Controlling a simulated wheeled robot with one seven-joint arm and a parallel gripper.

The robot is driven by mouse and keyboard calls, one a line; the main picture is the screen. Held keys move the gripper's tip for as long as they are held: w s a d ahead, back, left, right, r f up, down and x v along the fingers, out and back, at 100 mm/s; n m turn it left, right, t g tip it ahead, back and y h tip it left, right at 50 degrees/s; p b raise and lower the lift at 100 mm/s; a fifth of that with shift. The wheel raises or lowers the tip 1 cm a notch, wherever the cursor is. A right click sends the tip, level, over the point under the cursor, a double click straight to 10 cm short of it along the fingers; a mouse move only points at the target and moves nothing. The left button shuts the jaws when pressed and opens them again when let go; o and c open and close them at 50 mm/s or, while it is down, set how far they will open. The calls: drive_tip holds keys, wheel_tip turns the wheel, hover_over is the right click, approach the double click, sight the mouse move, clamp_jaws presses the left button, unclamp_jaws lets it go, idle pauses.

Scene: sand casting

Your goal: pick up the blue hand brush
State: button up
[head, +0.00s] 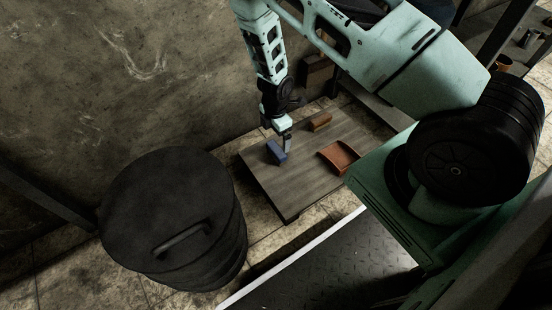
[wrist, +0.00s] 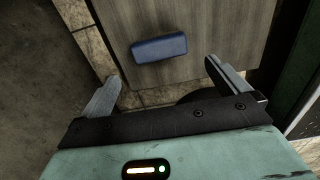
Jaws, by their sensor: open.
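The blue hand brush (head: 277,152) lies on a low wooden board or table (head: 270,189), near its left edge in the head view. In the wrist view the brush (wrist: 159,47) lies ahead of the fingertips, near the board's edge and roughly centred between the fingers. My gripper (head: 286,141) is over the board close to the brush in the head view. In the wrist view my gripper (wrist: 162,72) is open, with nothing between its fingers. The brush's underside is hidden.
A brown block-like item (head: 320,122) and an orange-brown curved tray (head: 339,157) lie on the same board. A large dark lidded drum (head: 175,215) stands to the left. The wall (head: 120,80) rises behind the board.

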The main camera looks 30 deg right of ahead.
sight(276, 149)
drive_tip(key=shift+d+f+b, duration=0.2)
drive_tip(key=shift+f+b, duration=3.25)
drive_tip(key=shift+f, duration=1.35)
drive_tip(key=shift+r, duration=0.1)
drive_tip(key=c, duration=0.9)
drive_tip(key=shift+c, duration=0.2)
drive_tip(key=shift+r, duration=0.1)
wheel_tip(276, 149, up, 18)
drive_tip(key=p, duration=1.1)
